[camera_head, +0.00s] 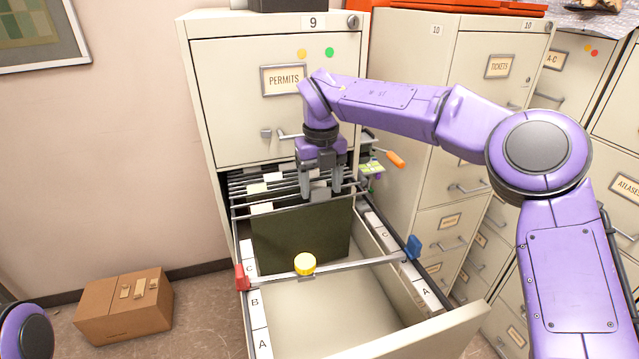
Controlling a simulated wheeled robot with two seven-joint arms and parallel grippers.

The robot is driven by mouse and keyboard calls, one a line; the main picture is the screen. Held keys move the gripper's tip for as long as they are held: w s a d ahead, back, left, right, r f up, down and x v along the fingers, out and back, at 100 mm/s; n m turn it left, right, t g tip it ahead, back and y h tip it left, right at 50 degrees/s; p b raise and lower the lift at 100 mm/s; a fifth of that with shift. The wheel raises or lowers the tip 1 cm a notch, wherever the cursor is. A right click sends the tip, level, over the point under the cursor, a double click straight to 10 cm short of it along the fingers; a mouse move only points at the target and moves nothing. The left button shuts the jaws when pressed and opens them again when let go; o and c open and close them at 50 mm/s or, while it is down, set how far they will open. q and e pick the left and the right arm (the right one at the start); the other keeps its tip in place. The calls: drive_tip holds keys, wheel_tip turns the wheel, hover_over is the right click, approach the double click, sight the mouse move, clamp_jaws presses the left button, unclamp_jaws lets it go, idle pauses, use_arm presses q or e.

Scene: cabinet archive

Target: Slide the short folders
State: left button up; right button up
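An open drawer (443,335) of the cream cabinet holds several hanging folders (265,186) bunched at its back on dark rails. The frontmost is a dark green folder (300,235); white tabs stick up from the folders. A metal crossbar with a yellow knob (305,263) spans the drawer, with a red end piece (242,278) on the left and a blue one (412,247) on the right. My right gripper (321,194) points down over the folder tops, its fingers apart around a grey tab; contact is unclear. My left gripper is outside the view; only part of my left arm shows.
The closed PERMITS drawer (235,90) is just above and behind my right gripper. More cabinets (425,70) stand to the right. A cardboard box (125,308) sits on the floor at left. The drawer's front part is empty, and lettered labels line its side rails.

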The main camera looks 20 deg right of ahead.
drive_tip(key=shift+o, duration=0.5)
drive_tip(key=shift+r, duration=0.1)
wheel_tip(320, 180, up, 10)
drive_tip(key=shift+r, duration=0.15)
